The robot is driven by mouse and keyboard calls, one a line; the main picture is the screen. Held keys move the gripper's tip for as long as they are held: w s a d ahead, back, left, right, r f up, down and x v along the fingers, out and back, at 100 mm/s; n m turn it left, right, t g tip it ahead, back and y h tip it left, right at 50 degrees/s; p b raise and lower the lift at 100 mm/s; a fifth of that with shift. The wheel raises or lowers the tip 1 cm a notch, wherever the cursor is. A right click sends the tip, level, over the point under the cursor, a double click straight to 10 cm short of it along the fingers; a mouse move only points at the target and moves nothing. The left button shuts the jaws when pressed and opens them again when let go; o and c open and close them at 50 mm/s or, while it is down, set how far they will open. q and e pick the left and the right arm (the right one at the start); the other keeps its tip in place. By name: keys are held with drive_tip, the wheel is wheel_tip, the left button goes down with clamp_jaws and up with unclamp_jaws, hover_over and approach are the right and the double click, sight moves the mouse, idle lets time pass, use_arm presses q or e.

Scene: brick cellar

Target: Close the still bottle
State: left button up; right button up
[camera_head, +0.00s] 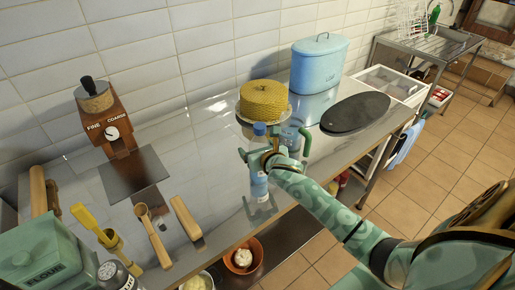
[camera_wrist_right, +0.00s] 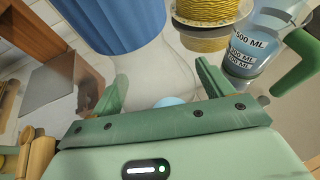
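The still bottle (camera_head: 258,185) stands upright near the front edge of the metal worktop, clear with a blue label. A blue cap (camera_head: 259,129) shows at its top; I cannot tell how tightly it sits. In the right wrist view a blue ribbed cap (camera_wrist_right: 112,22) fills the upper left, very close. My right gripper (camera_head: 262,157) is at the bottle's upper part, just below the cap, and hides some of it. Its two fingers are spread apart in the right wrist view (camera_wrist_right: 163,85); whether they touch the bottle is unclear. My left gripper is not in view.
A measuring jug (camera_head: 291,136) with a green handle stands close to the right of the bottle. A yellow cake (camera_head: 263,100) is behind it. A dark oval board (camera_head: 355,112) and blue bin (camera_head: 319,65) stand farther right. Wooden utensils (camera_head: 153,235) lie left. Worktop between is clear.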

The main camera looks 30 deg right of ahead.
drive_tip(key=p+v, duration=0.3)
drive_tip(key=v, duration=0.9)
drive_tip(key=shift+r, duration=0.15)
idle(0.3)
